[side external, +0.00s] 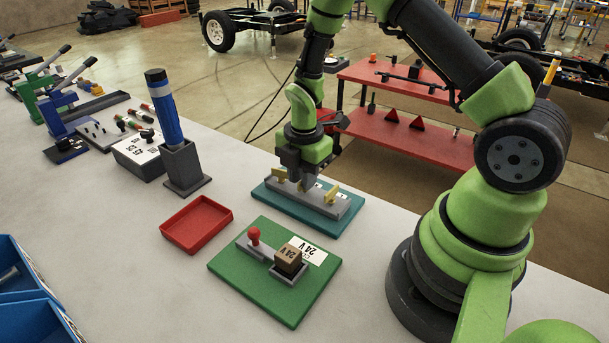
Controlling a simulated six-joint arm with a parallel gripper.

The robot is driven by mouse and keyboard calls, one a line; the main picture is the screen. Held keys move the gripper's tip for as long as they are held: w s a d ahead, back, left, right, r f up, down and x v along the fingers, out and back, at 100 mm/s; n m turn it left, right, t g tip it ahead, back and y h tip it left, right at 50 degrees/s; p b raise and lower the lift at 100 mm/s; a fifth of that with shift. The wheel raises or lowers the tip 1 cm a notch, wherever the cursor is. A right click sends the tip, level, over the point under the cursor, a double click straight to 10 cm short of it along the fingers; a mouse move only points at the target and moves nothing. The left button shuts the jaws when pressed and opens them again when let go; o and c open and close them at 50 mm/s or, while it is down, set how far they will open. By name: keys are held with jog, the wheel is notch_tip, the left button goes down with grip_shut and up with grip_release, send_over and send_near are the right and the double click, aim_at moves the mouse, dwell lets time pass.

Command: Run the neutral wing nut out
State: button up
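A grey terminal strip (343,207) lies on a teal board (329,223) in the middle of the bench. A yellow wing nut (331,194) stands near its right end, and another yellow wing nut (280,175) shows near its left end. My gripper (303,186) points down over the middle of the strip, between these two nuts. Its fingers reach close to the strip and hide what is there. Whether they are open, or closed on a middle nut, I cannot tell. Small white labels on the strip are too small to read.
A red tray (196,224) is empty. A grey holder (182,166) with a blue cylinder (163,105) stands left. Blue bins (37,322) sit front left.

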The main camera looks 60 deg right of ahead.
jog(key=shift+s+f, duration=0.2)
jog(key=shift+s, duration=0.3)
jog(key=r, duration=0.9)
jog(key=shift+w+r, duration=0.15)
jog(key=shift+w, duration=0.15)
jog(key=shift+r, duration=0.5)
jog(key=s+a+r+m+t, duration=0.2)
jog(key=s+r+m, duration=0.1)
jog(key=r+m, duration=0.25)
jog(key=s+a+r+m+t, duration=0.1)
jog(key=s+a+r+m, duration=0.1)
jog(key=r+m, duration=0.35)
jog(key=s+a+r+m+t+y, duration=0.1)
jog(key=s+a+r+m+t, duration=0.1)
jog(key=s+m, duration=0.3)
jog(key=s+a+r+m+t+y, duration=0.1)
jog(key=s+a+r+m+t, duration=0.1)
jog(key=s+r+m, duration=0.2)
jog(key=shift+s+m, duration=0.7)
